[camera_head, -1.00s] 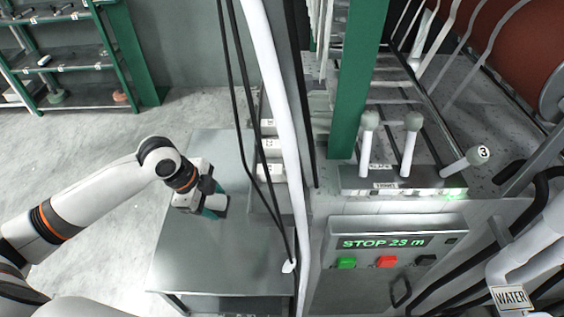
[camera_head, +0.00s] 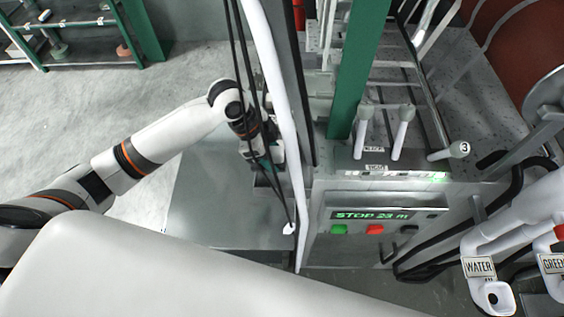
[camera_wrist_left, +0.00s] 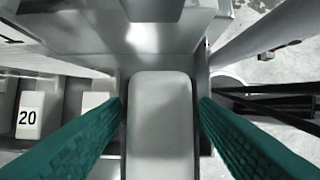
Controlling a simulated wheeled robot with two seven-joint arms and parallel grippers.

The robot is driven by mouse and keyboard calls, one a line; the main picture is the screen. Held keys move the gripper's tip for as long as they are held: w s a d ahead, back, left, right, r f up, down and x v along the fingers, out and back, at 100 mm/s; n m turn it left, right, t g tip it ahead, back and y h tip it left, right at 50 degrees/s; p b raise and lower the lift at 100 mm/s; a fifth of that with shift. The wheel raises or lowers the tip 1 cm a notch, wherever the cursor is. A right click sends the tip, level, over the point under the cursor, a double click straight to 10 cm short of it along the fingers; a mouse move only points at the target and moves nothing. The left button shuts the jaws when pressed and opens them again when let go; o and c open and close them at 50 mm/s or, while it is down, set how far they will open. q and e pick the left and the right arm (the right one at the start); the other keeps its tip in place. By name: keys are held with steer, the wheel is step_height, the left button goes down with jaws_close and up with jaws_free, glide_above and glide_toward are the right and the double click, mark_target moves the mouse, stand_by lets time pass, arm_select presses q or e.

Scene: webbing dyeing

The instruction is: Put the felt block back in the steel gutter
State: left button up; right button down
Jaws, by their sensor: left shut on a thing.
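My left gripper (camera_head: 262,163) is at the far right end of the steel table, partly behind the hanging dark cables and white pipe in the head view. In the left wrist view its two teal fingers (camera_wrist_left: 160,118) are shut on a pale grey block with rounded corners, which I take as the felt block (camera_wrist_left: 160,98). Steel walls that look like the gutter (camera_wrist_left: 204,78) show close beside and beyond the block. I cannot tell whether the block touches them or is inside. My right gripper is not in view.
White blocks, one labelled 20 (camera_wrist_left: 30,115), stand left of the block in the wrist view. The steel table (camera_head: 215,205) has a bare top. A white pipe (camera_head: 275,95) and cables run close to my gripper. The control panel (camera_head: 375,228) reads STOP 23 m.

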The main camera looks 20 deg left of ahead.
mark_target(283, 161)
arm_select(q)
steer(key=d, duration=0.1)
steer(key=d+p, duration=0.1)
steer(key=shift+w+d+f, duration=0.25)
steer(key=shift+w+d, duration=0.1)
step_height(283, 161, down, 2)
steer(key=shift+f, duration=0.2)
step_height(283, 161, down, 4)
steer(key=shift+a+r+p, duration=0.15)
steer(key=shift+r+p, duration=0.05)
steer(key=shift+p, duration=0.5)
steer(key=shift+f, duration=0.3)
steer(key=o, duration=0.6)
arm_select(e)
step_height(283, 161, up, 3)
arm_select(q)
steer(key=b+v, duration=0.2)
steer(key=v, duration=1)
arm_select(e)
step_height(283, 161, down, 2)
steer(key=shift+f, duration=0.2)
arm_select(q)
steer(key=shift+s, duration=0.1)
